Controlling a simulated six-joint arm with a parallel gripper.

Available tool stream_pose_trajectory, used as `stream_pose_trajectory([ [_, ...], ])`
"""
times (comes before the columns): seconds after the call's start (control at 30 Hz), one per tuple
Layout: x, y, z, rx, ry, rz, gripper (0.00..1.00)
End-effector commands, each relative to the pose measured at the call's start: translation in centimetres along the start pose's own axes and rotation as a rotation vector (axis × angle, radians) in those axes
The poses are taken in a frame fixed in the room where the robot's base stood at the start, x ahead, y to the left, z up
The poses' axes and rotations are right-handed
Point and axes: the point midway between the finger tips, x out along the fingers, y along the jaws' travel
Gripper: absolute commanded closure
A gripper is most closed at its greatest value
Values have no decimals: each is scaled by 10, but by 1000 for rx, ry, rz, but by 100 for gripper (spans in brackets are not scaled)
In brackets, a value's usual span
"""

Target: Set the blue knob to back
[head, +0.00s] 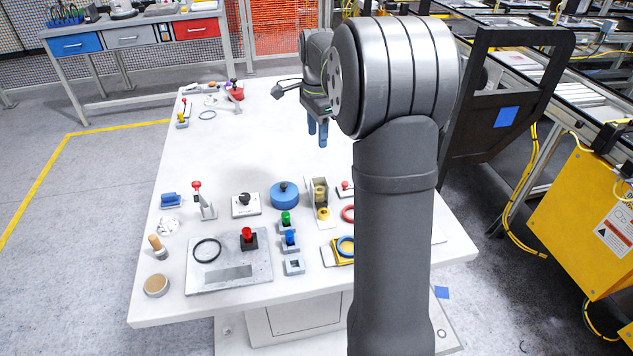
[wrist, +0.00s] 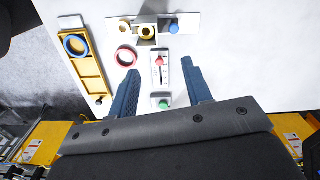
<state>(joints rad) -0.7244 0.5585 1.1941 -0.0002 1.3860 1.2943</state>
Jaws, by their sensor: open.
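In the wrist view a small round blue knob (wrist: 174,28) stands on a white plate beside a stand with a brass-coloured ring. Its setting is too small to tell. In the head view I cannot make out this same knob for certain; a blue button (head: 290,237) in a grey housing and a wide blue disc (head: 284,198) with a dark top knob are there. My gripper (head: 318,136) is raised above the table, fingers pointing down. In the wrist view my gripper (wrist: 159,69) is open and empty, its fingertips apart from the blue knob, which lies beyond them.
A slider with a red knob (wrist: 159,61) and a green button (wrist: 164,103) show between the fingers. A red ring (wrist: 126,57) and a yellow tray (wrist: 92,76) lie left. A metal plate (head: 225,273) is at the table's front. The table's middle is clear.

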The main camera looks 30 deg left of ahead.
Motion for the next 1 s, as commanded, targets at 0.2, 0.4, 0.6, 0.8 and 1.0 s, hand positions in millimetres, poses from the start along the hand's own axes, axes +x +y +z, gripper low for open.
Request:
stream_pose_trajectory([
  [0.2, -6, -20, -4, -359, -1, 2, 72],
  [0.4, -10, -29, -6, -547, -2, 3, 72],
  [0.6, 4, -29, -6, -573, -3, 5, 72],
  [0.8, 44, -29, -6, -571, -4, 6, 72],
  [1.0, 88, -29, -6, -570, -4, 6, 72],
])
